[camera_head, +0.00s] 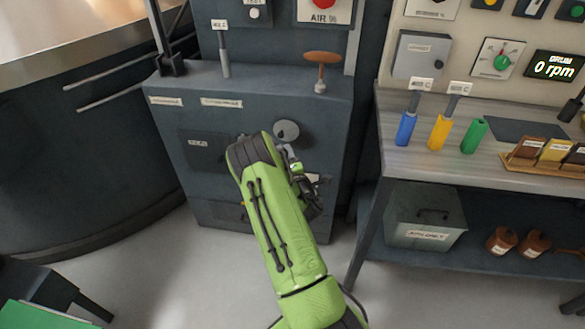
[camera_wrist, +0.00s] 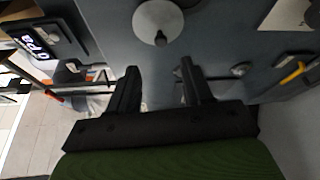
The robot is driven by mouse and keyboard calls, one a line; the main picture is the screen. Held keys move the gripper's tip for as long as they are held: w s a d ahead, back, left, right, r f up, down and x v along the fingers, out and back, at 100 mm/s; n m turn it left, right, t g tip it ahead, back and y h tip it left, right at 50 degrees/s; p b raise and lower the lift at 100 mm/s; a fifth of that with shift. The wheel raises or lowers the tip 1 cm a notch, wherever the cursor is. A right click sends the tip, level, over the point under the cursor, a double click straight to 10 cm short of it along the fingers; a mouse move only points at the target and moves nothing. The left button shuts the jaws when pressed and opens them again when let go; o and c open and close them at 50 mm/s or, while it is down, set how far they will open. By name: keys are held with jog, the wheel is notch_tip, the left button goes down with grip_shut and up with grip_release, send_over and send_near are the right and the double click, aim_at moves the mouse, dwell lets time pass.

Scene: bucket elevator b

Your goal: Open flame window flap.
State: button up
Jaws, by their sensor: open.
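A round grey disc (camera_head: 286,131), which looks like the flame window flap, sits on the front of the dark grey machine cabinet (camera_head: 330,120). It lies flat against the panel and seems to cover whatever is behind it. In the wrist view the disc (camera_wrist: 158,20) is at the top centre, with a small dark knob (camera_wrist: 160,38) at its lower edge. My gripper (camera_wrist: 158,68) is open, with nothing between its fingers. The disc lies beyond the fingertips, apart from them. In the head view my gripper (camera_head: 308,186) is partly hidden behind my green arm, below and right of the disc.
A dark panel (camera_head: 203,150) is left of the disc. A lever with an orange handle (camera_head: 322,58) stands on the cabinet top. On the right, a bench (camera_head: 400,165) holds blue, yellow and green cylinders, with a grey metal box (camera_head: 425,215) beneath.

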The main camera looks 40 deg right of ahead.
jog(key=v, duration=0.5)
jog(key=shift+s+a+b, duration=0.1)
jog(key=shift+b, duration=0.2)
